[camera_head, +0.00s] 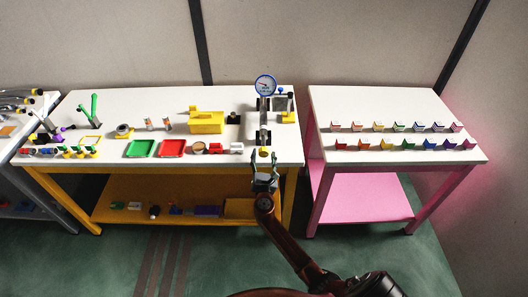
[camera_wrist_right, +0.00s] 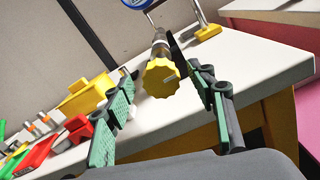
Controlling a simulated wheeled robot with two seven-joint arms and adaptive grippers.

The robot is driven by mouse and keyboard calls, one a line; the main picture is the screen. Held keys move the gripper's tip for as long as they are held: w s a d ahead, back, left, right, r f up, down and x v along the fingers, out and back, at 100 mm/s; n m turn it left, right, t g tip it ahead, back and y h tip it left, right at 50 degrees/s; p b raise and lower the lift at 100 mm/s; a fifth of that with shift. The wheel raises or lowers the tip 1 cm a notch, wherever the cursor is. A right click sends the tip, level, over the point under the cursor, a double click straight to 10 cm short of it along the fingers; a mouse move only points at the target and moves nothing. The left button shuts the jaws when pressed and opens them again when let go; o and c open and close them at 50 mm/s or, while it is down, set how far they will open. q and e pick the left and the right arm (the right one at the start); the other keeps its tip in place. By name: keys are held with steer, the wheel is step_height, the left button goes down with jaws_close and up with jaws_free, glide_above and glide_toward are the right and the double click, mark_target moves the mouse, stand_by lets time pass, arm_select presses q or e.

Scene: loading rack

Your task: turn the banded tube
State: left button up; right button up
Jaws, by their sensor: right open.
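Two small white tubes with orange bands stand upright on the white table, a left one (camera_head: 150,124) and a right one (camera_head: 167,125); I cannot tell which is meant. In the right wrist view they are small at the left edge. My right gripper (camera_head: 265,179) is open and empty at the table's front edge, well to the right of the tubes. In the right wrist view its fingers (camera_wrist_right: 163,88) are spread, with a yellow lobed knob (camera_wrist_right: 160,77) seen between and beyond them. My left gripper is not in view.
The knob belongs to a gauge stand with a round dial (camera_head: 265,85). A yellow box (camera_head: 207,122), a green tray (camera_head: 139,148) and a red tray (camera_head: 172,148) lie near the tubes. A pink table (camera_head: 398,106) with several coloured blocks stands right.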

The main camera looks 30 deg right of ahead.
steer(key=shift+x, duration=1.6)
steer(key=c, duration=1.2)
steer(key=shift+m+b, duration=0.3)
steer(key=shift+b, duration=0.05)
